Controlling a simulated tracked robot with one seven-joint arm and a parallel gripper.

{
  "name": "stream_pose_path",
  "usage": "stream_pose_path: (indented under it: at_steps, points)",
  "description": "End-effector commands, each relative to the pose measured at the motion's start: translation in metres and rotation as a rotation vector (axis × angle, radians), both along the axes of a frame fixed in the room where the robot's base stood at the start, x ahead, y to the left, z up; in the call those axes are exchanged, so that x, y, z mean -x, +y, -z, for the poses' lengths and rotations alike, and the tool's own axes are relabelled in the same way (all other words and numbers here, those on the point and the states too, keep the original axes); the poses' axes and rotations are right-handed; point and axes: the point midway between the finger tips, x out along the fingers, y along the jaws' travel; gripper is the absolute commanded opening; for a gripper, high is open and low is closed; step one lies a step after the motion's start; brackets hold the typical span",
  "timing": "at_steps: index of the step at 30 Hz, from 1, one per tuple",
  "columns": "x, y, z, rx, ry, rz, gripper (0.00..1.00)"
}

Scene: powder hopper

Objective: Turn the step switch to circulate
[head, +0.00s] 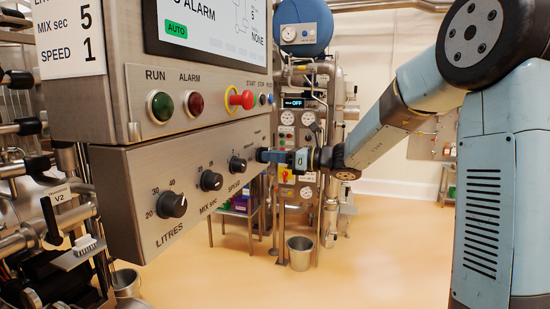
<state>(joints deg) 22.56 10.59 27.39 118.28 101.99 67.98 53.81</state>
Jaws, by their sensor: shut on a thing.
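The lower steel panel (180,178) carries a row of black knobs: the LITRES knob (172,204), the MIX sec knob (211,180) and the SPEED knob (237,165). My gripper (265,155) reaches in from the right to the far right end of this row. Its jaws are shut on the switch there, which fits the step switch. The jaws hide that switch, and its pointer and position labels cannot be read from here.
Above the panel are the RUN lamp (161,106), the ALARM lamp (194,103) and the red emergency stop button (240,98). A screen (208,25) shows AUTO in green. Pipes and a V2 valve crowd the left. A bucket (300,253) stands on the open floor behind.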

Motion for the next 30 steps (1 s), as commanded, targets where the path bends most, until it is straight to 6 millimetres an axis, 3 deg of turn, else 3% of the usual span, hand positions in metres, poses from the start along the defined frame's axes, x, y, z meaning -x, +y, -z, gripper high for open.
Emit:
stream_pose_path:
  at_steps: [18,30]
  points:
    - [0.0028,0.0037,0.0004,0.194,-0.537,-0.008,0.0]
    - [0.003,0.0033,0.0012,0.275,-0.76,-0.008,0.0]
